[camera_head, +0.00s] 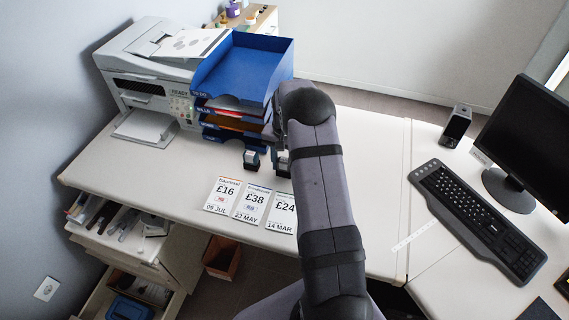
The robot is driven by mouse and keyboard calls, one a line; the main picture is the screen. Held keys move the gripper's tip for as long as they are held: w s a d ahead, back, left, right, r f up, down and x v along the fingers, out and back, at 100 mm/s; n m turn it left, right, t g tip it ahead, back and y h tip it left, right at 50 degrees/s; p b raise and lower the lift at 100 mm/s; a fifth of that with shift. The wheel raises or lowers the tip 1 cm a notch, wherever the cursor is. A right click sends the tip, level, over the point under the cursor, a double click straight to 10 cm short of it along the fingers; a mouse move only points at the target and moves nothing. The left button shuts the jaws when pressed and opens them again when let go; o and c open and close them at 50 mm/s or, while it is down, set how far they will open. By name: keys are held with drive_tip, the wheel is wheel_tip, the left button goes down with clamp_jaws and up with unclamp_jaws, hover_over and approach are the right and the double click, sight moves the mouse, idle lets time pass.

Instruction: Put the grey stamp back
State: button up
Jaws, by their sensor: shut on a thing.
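My gripper (281,150) is in front of the right side of the letter trays, low over the desk and mostly hidden behind my own arm. It is shut on a small stamp with a dark top and a pale lower part, which I take for the grey stamp (284,164); its colour is hard to tell. I cannot tell whether the held stamp touches the desk.
Blue stacked letter trays (243,68) stand behind the stamps, beside a printer (158,75). Three price cards (251,203) lie in front; my arm is close to the right one. A keyboard (478,217), monitor (528,130) and phone (456,125) are at right. Open drawers (125,250) are below left.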

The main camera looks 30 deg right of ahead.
sight(284, 161)
drive_tip(key=o, duration=0.9)
drive_tip(key=shift+c, duration=0.2)
wheel_tip(284, 161, up, 12)
drive_tip(key=b, duration=0.2)
drive_tip(key=s+a+n, duration=0.3)
drive_tip(key=s+a, duration=0.3)
drive_tip(key=s, duration=0.2)
drive_tip(key=s+a+f+n, duration=0.1)
drive_tip(key=s+a+n, duration=0.2)
drive_tip(key=s, duration=0.6)
drive_tip(key=s+a+f+n, duration=0.1)
drive_tip(key=s+a+n, duration=0.2)
drive_tip(key=s+a, duration=0.5)
drive_tip(key=shift+s+a, duration=0.3)
drive_tip(key=shift+s, duration=0.45)
wheel_tip(284, 161, up, 6)
drive_tip(key=p, duration=0.6)
